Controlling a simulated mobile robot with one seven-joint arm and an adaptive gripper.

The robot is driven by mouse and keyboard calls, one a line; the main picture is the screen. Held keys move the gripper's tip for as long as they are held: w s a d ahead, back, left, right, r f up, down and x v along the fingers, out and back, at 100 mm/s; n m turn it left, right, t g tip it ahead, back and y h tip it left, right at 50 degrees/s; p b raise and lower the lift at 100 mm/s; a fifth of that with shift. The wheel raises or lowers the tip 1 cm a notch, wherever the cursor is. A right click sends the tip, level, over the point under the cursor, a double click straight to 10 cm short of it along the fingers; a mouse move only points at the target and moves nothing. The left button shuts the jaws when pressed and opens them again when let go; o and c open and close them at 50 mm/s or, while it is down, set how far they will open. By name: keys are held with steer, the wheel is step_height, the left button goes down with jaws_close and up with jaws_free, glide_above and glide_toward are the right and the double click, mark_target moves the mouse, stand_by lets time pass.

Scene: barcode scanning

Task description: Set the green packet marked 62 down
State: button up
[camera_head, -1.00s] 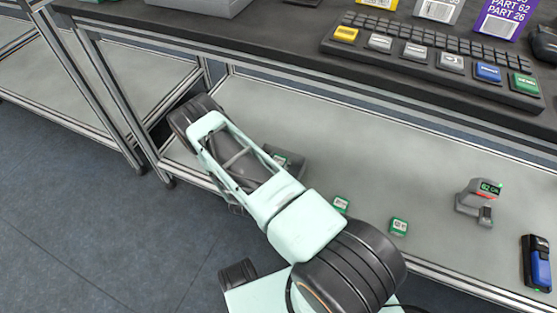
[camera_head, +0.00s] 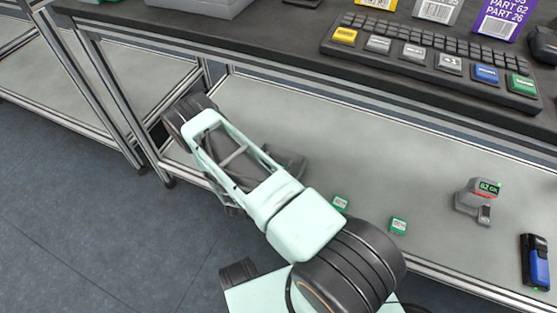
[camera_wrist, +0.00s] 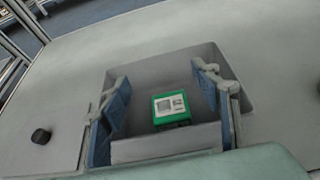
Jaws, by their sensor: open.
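A green packet (camera_wrist: 170,107) with a white label lies in a grey tray (camera_wrist: 150,77) in the wrist view; its number is too small to read. My gripper (camera_wrist: 162,82) is open, with one blue finger to the left of the packet and one to the right, both apart from it. In the head view my arm covers the packet and most of the tray (camera_head: 290,160); my gripper's fingers are hidden there.
Two other green packets (camera_head: 340,203) (camera_head: 398,226) lie on the lower shelf (camera_head: 330,125). A grey scanner (camera_head: 473,200) showing "62 OK" and a blue-black device (camera_head: 536,262) stand to the right. A button panel (camera_head: 430,60) is on the upper shelf.

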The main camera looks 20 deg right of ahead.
steer(key=p+v, duration=0.2)
steer(key=v, duration=0.8)
steer(key=shift+a, duration=0.1)
